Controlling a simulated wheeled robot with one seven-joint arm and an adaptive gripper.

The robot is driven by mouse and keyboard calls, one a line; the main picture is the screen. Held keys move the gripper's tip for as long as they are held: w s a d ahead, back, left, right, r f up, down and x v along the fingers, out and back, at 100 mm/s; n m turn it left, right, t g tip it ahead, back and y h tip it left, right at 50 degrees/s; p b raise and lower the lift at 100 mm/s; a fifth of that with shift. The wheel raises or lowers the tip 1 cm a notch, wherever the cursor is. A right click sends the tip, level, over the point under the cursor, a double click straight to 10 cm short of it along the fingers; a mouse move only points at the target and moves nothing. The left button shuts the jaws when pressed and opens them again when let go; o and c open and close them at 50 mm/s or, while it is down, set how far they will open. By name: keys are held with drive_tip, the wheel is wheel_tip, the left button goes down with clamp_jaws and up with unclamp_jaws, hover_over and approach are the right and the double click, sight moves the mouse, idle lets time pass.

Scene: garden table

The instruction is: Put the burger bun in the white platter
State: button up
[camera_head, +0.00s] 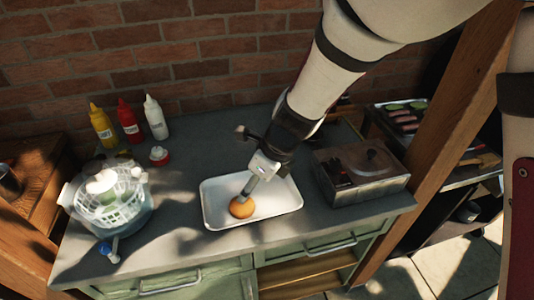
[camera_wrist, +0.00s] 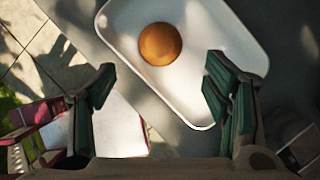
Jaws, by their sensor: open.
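The burger bun (camera_head: 242,207) is round and orange-brown. It lies inside the white platter (camera_head: 285,203), left of the platter's middle and towards its front side. In the wrist view the bun (camera_wrist: 160,44) shows whole on the platter (camera_wrist: 236,48), beyond the fingertips and apart from them. My gripper (camera_head: 250,186) is over the platter, close to the bun in the head view. In the wrist view my gripper (camera_wrist: 160,78) has its two fingers wide apart with nothing between them.
A metal box with a lid (camera_head: 361,172) stands right of the platter. A bowl with a white basket (camera_head: 108,195) stands at the left. Yellow (camera_head: 102,125), red (camera_head: 129,120) and white (camera_head: 155,118) bottles stand near the brick wall. The table between bowl and platter is mostly clear.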

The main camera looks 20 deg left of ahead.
drive_tip(key=shift+v, duration=0.85)
drive_tip(key=s+d+r+n+t, duration=0.2)
drive_tip(key=d+r+n, duration=0.7)
drive_tip(key=d+r, duration=0.6)
drive_tip(key=s+d+r+n+t+h, duration=0.1)
drive_tip(key=s+d+n, duration=0.4)
drive_tip(key=d, duration=0.5)
drive_tip(key=s+d+r+n+t+h, duration=0.1)
drive_tip(key=s+d+r+n+h, duration=0.2)
drive_tip(key=s+d+n, duration=0.3)
drive_tip(key=d, duration=0.3)
drive_tip(key=shift+s+d+r+t+h, duration=0.3)
drive_tip(key=shift+s+d+r, duration=0.05)
drive_tip(key=shift+s+r, duration=0.05)
